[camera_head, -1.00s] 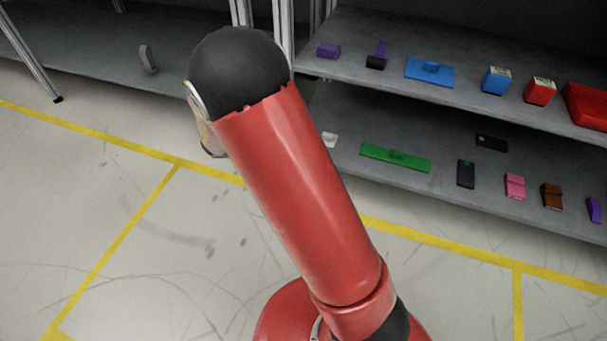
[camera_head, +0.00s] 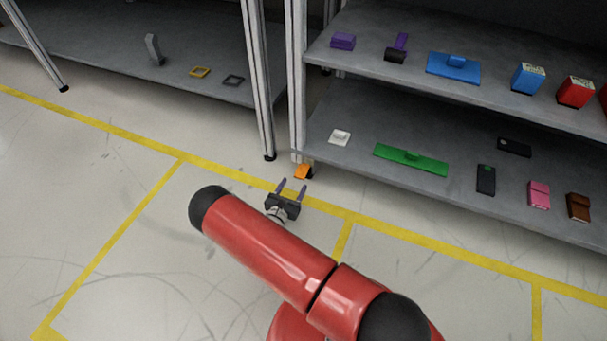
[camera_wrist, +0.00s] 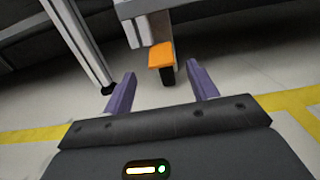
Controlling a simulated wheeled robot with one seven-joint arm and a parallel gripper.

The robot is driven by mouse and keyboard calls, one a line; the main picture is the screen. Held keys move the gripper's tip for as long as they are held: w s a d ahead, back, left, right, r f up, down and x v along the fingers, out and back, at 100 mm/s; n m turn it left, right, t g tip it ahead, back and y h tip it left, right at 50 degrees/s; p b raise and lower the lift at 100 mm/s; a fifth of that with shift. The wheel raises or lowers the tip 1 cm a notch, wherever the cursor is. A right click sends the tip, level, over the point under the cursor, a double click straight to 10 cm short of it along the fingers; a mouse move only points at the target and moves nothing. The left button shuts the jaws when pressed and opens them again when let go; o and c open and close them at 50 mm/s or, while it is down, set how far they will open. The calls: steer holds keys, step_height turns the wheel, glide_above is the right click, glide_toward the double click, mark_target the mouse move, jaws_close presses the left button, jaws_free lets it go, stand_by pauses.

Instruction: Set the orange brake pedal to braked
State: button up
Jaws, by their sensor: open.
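The orange brake pedal (camera_head: 303,172) is low on the shelf leg near the floor, just beyond my gripper. It also shows in the wrist view (camera_wrist: 161,55), above a dark caster wheel, between and beyond my two fingers. My gripper (camera_head: 291,187) is open and empty, with its purple fingers pointing toward the pedal. In the wrist view the gripper (camera_wrist: 160,88) has its fingers spread apart, and a gap is visible between them and the pedal. I cannot tell exactly how far the pedal is tilted.
The right rack's lower shelf (camera_head: 345,170) overhangs just right of the pedal, holding a green part (camera_head: 410,160) and several small items. A metal post (camera_head: 261,90) of the left rack stands left of the pedal. The floor (camera_head: 110,230) around my arm is clear.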

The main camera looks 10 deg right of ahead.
mark_target(300, 174)
steer(key=x, duration=0.6)
steer(key=shift+w+d+b, duration=0.25)
steer(key=shift+b, duration=0.15)
steer(key=c, duration=1)
steer(key=shift+f+b, duration=0.3)
steer(key=shift+b, duration=0.35)
steer(key=shift+f+t+b, duration=0.1)
steer(key=shift+t+b, duration=0.2)
steer(key=shift+b, duration=0.15)
steer(key=shift+h, duration=0.3)
steer(key=shift+r, duration=0.25)
steer(key=o, duration=1)
